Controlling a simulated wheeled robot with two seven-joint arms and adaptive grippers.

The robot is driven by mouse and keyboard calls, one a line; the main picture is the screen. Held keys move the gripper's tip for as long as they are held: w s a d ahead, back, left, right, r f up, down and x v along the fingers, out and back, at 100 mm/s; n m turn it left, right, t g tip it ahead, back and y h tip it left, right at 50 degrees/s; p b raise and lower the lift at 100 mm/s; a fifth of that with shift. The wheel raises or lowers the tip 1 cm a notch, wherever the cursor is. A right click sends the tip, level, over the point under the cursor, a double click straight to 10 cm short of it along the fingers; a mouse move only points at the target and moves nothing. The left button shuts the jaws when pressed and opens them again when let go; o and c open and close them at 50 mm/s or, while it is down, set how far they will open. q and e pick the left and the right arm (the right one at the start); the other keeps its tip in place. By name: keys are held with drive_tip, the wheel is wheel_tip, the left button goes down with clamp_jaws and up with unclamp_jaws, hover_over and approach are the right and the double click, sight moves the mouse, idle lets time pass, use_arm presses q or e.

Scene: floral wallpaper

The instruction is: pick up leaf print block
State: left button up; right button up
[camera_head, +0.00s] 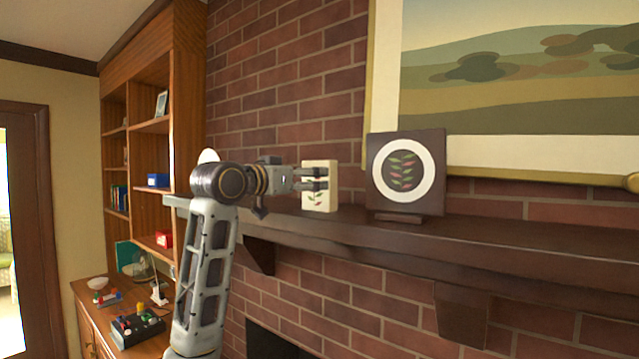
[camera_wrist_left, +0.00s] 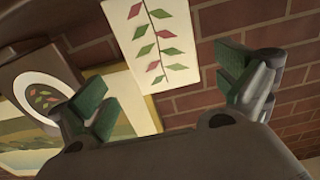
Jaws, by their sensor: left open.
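The leaf print block (camera_head: 318,202) is a cream upright block with red and green leaves, standing on the dark wooden mantel shelf (camera_head: 440,241). No grip on the block shows. My right gripper is not in view.
A dark square plaque with a white ring and leaves (camera_head: 404,177) stands close to the right of the block. A large framed landscape (camera_head: 510,85) hangs behind. A brick wall backs the shelf. A wooden bookcase (camera_head: 188,100) stands at left.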

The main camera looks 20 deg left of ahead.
sight(315, 178)
use_arm(q)
drive_tip(key=shift+x, duration=1.05)
drive_tip(key=shift+s, duration=0.1)
drive_tip(key=shift+w+d+p, duration=0.1)
drive_tip(key=shift+w+p, duration=0.35)
drive_tip(key=shift+p, duration=0.05)
drive_tip(key=shift+p+x, duration=0.75)
drive_tip(key=shift+x, duration=0.6)
drive_tip(key=shift+w+d+f, duration=0.15)
drive_tip(key=shift+w, duration=0.7)
